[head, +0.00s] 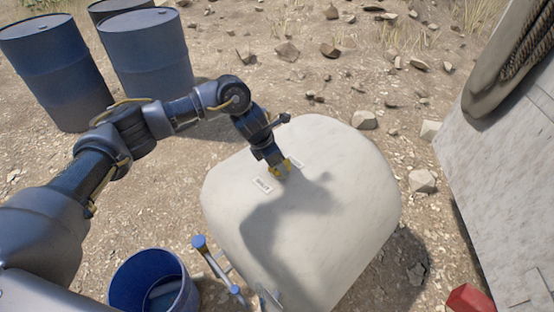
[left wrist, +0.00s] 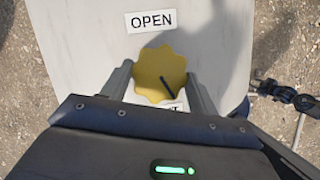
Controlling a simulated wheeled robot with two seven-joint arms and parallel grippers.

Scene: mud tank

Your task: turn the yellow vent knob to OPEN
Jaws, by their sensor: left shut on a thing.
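The yellow vent knob (left wrist: 152,70) has a scalloped edge and a dark pointer line that slants to the lower right in the left wrist view, away from the OPEN label (left wrist: 151,20) above. A second label (left wrist: 176,107) below the knob is mostly hidden; only its last letter shows. In the head view the knob (head: 287,166) sits on top of the pale rounded tank (head: 360,190), between two small labels. My left gripper (head: 277,164) is shut on the knob, one finger on each side of it. My right gripper is not in view.
A blue bucket (head: 118,290) and a blue-handled pipe fitting (head: 200,243) are at the tank's near left. Blue barrels (head: 150,60) stand at the back left. A pale slab-sided structure with a rope (head: 525,55) is on the right. A red object (head: 468,299) lies at lower right.

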